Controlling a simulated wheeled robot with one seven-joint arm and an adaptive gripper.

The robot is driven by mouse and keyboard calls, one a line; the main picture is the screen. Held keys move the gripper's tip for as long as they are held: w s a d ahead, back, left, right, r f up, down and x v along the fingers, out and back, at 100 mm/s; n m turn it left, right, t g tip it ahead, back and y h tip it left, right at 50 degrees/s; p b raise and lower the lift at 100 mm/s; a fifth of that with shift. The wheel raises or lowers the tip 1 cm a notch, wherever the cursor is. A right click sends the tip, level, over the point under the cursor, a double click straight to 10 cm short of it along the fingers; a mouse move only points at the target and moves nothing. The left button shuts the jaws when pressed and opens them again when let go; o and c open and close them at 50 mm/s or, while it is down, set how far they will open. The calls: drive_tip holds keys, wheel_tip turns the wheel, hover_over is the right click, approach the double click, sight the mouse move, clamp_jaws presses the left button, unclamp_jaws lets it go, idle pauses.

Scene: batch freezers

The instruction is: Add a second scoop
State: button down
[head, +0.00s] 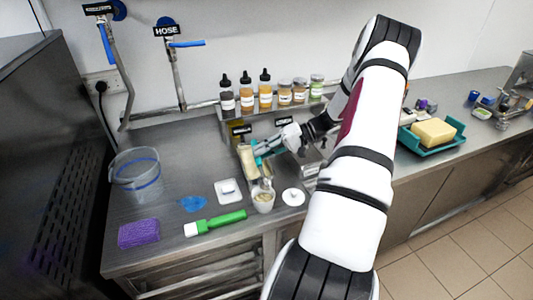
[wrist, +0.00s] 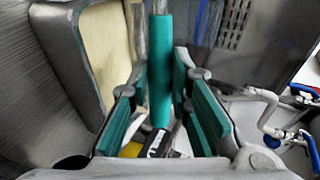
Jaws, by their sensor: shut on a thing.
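My gripper (head: 262,150) is over the metal counter at the pans. In the wrist view it is shut on a teal handle (wrist: 161,75) with a grey metal shaft at its far end. The handle stands between the teal finger pads; the tool's working end is not clear. A metal pan of pale ice cream (head: 247,163) lies just left of and below the gripper in the head view; pale ice cream (wrist: 107,45) also shows in the wrist view. A small white cup (head: 263,204) with pale content stands in front of the pan, apart from the gripper.
A white round lid (head: 293,197) and a white square scale-like object (head: 228,191) flank the cup. A green-handled brush (head: 220,221), blue patch (head: 193,203), purple sponge (head: 138,233) and clear bucket (head: 136,178) lie left. Several bottles and jars (head: 265,92) line the back shelf.

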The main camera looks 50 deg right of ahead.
drive_tip(key=g+h, duration=0.1)
drive_tip(key=a+r+g+h, duration=0.1)
drive_tip(key=h, duration=0.1)
drive_tip(key=w+g+h, duration=0.1)
drive_tip(key=g+h, duration=0.1)
drive_tip(key=shift+w+a+r+n, duration=0.1)
drive_tip(key=shift+a+r+n, duration=0.1)
drive_tip(key=shift+r+n, duration=0.2)
drive_tip(key=h, duration=0.1)
drive_tip(key=g+h, duration=0.1)
drive_tip(key=shift+w+a+r+g+h, duration=0.1)
drive_tip(key=shift+w+a+g+h, duration=0.05)
drive_tip(key=shift+a+g+h, duration=0.15)
drive_tip(key=r+g+h, duration=0.2)
drive_tip(key=shift+w+a+h+b, duration=0.1)
drive_tip(key=shift+a+h+b, duration=0.2)
drive_tip(key=shift+b, duration=0.1)
drive_tip(key=shift+w+r, duration=0.1)
drive_tip(key=shift+r, duration=0.25)
